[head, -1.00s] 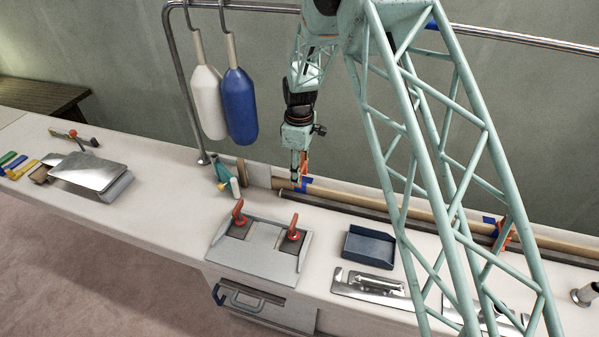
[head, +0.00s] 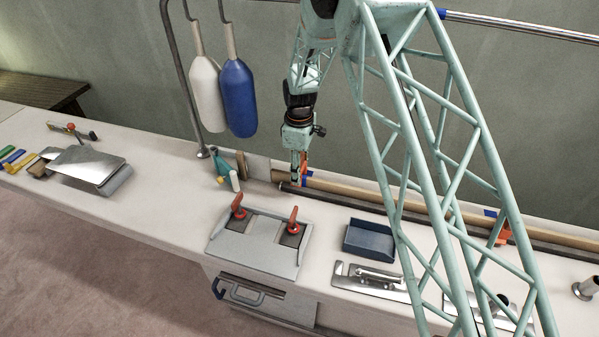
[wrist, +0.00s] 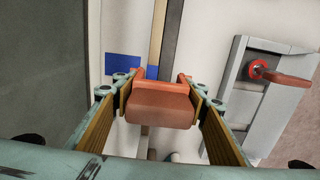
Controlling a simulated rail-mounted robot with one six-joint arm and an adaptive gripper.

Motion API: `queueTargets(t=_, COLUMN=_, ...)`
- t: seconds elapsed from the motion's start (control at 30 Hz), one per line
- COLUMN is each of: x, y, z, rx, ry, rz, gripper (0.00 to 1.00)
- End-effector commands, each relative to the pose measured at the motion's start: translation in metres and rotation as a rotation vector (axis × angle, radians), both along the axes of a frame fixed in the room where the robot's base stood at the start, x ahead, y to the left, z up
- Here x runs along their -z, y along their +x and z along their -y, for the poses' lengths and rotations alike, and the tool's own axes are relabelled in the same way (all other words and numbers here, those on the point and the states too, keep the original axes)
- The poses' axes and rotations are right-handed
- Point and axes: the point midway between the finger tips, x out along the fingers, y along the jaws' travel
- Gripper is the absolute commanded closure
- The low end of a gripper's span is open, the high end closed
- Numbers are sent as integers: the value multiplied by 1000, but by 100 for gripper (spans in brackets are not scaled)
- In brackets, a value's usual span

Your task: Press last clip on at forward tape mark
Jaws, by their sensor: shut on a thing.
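My gripper (head: 298,180) is shut on an orange-red clip (wrist: 160,105), gripped by its sides in the wrist view. The clip also shows in the head view (head: 304,163). It is at the left end of a long wooden pole (head: 350,192) lying along the wall. A blue tape band on the pole (wrist: 152,73) and a blue tape patch beside it (wrist: 122,68) lie just beyond the clip. I cannot tell whether the clip touches the pole. Another orange clip (head: 503,233) sits on the pole farther right, near more blue tape (head: 490,212).
A dark rod (head: 350,203) runs in front of the pole. A grey panel with red levers (head: 262,247), a blue tray (head: 368,240) and a metal plate (head: 372,281) sit nearer. Two fenders (head: 238,100) hang from the rail.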

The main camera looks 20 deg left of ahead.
Motion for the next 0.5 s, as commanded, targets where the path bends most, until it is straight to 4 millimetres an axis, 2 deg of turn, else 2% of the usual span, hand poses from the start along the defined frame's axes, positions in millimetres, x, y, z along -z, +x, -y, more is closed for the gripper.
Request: queueTargets(t=0.5, x=20, y=0, z=0, rx=0, ry=0, rz=-1, gripper=73)
